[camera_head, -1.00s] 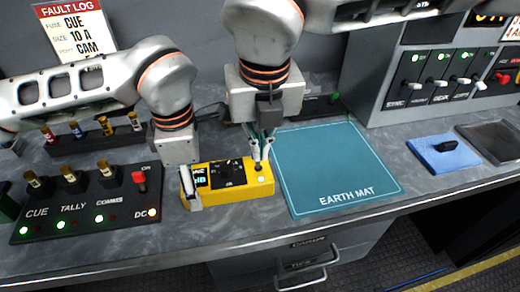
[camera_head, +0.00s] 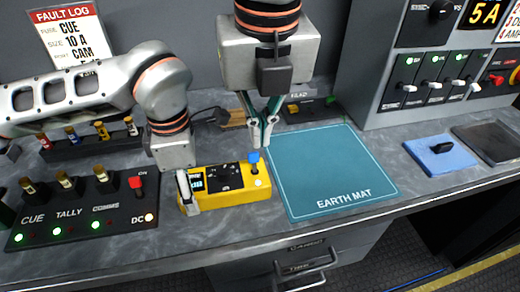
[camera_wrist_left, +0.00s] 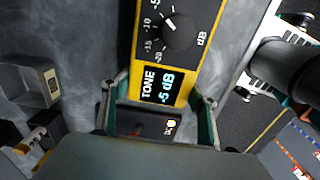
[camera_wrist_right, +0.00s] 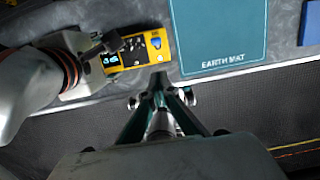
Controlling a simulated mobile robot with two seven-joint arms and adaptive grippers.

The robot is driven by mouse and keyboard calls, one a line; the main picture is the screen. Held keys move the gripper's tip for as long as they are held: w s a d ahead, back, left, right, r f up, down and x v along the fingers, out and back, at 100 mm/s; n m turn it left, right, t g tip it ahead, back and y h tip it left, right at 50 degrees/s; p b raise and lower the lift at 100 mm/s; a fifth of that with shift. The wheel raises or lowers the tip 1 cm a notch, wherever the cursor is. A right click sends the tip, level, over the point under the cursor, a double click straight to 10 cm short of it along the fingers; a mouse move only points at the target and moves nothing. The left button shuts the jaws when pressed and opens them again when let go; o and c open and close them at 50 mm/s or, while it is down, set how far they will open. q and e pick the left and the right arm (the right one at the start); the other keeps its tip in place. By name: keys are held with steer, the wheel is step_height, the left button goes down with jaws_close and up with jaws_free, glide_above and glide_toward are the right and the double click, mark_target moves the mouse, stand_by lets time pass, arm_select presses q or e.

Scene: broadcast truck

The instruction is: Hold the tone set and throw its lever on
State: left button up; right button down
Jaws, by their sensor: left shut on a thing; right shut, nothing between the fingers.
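The yellow tone set (camera_head: 232,197) lies on the grey bench left of the earth mat. My left gripper (camera_head: 188,192) is shut on the left end of the set, one finger on each side in the left wrist view (camera_wrist_left: 157,100). My right gripper (camera_head: 262,138) is shut and empty, above and apart from the lever. The right wrist view shows the lever (camera_wrist_right: 156,42) clear of it.
The teal earth mat (camera_head: 330,170) is bare. A black CUE/TALLY/COMMS panel (camera_head: 75,225) stands left, with a rack of coloured plugs behind it. A blue cloth (camera_head: 440,156) with a dark item lies right, below a switch panel (camera_head: 425,90).

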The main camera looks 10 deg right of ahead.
steer(key=shift+w+r, duration=0.15)
steer(key=shift+r, duration=1.75)
arm_select(q)
steer(key=o, duration=1.4)
